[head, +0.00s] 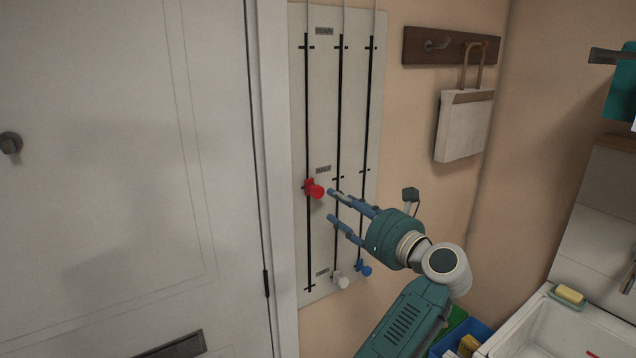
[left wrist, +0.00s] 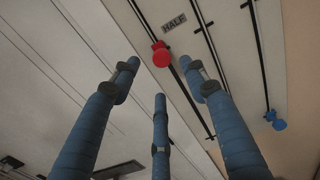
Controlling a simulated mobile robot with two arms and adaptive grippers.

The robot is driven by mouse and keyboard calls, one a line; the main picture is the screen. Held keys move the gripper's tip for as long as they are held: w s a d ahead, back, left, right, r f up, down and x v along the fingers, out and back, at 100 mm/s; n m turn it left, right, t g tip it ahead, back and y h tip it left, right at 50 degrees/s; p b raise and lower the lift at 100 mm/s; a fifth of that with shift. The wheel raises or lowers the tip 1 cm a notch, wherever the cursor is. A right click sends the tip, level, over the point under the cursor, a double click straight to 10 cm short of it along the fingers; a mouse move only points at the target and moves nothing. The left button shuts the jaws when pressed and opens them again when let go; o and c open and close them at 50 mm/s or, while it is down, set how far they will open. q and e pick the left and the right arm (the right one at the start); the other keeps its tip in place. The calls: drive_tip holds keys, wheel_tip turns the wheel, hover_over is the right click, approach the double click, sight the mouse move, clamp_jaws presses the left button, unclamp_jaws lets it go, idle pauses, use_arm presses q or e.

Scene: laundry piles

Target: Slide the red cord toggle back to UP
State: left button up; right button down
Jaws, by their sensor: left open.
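The red cord toggle (head: 316,191) sits on the left slot of a pale wall panel (head: 323,75), just below the middle label, which reads HALF. The top label reads DOWN; the bottom label is too small to read. In the left wrist view the red toggle (left wrist: 161,56) shows ahead of the fingertips, near the HALF label (left wrist: 174,22). My left gripper (head: 332,204) is open and empty, just right of and slightly below the red toggle, apart from it. Its three spread fingers (left wrist: 158,80) show in the left wrist view. My right gripper is out of view.
A white toggle (head: 342,283) and a blue toggle (head: 364,269) sit low on the other two slots. A door (head: 120,150) stands left of the panel.

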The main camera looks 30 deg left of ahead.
sight(320, 192)
use_arm(q)
drive_tip(key=p+x, duration=0.5)
drive_tip(key=x, duration=0.4)
drive_tip(key=shift+r, duration=0.1)
drive_tip(key=shift+w+a, duration=0.3)
drive_tip(key=shift+a, duration=0.3)
drive_tip(key=shift+f, duration=0.25)
